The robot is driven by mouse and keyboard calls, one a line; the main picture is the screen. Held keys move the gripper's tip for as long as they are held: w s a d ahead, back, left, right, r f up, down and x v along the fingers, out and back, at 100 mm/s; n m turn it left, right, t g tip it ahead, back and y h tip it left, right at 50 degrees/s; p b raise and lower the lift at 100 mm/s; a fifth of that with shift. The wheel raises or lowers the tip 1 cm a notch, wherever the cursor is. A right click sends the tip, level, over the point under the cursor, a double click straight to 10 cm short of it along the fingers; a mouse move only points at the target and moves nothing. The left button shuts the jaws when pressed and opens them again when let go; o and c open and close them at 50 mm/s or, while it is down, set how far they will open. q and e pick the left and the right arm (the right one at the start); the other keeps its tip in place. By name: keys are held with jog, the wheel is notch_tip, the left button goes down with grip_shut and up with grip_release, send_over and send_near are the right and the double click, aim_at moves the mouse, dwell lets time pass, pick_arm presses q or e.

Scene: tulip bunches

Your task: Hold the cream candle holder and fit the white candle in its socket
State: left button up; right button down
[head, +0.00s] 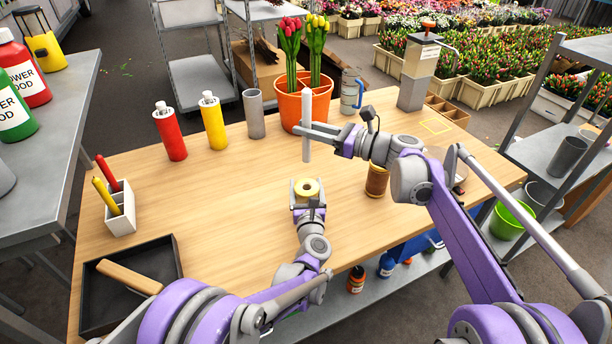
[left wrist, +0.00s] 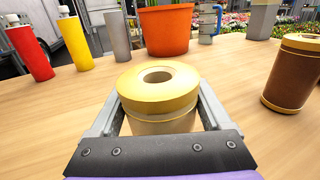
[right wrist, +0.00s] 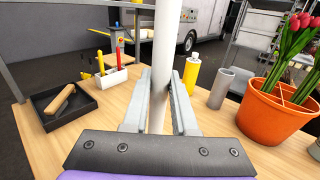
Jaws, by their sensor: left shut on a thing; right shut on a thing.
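The cream candle holder (head: 307,188) stands upright on the wooden table, with a yellow top and a round socket. It shows large in the left wrist view (left wrist: 160,85). My left gripper (head: 308,203) is shut on it, one finger on each side. The white candle (head: 307,125) is upright in my right gripper (head: 308,130), which is shut on it. In the right wrist view the candle (right wrist: 166,50) stands between the fingers. The candle's lower end is above the holder and apart from it, near the holder's line in the head view.
An orange pot of tulips (head: 304,105) stands behind. A brown jar (head: 376,181) is right of the holder. A red bottle (head: 169,132), a yellow bottle (head: 213,121) and a grey cylinder (head: 254,113) stand at the back left. A black tray (head: 157,259) lies front left.

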aim_at(310, 157)
jog(key=shift+f, duration=0.1)
jog(key=shift+f+t, duration=0.3)
jog(key=shift+f, duration=0.05)
jog(key=shift+m+t+h, duration=0.5)
jog(key=shift+m+t, duration=0.1)
notch_tip(310, 157, down, 7)
jog(key=shift+f, duration=2.15)
jog(key=shift+f, duration=0.15)
jog(key=c, duration=0.7)
grip_release()
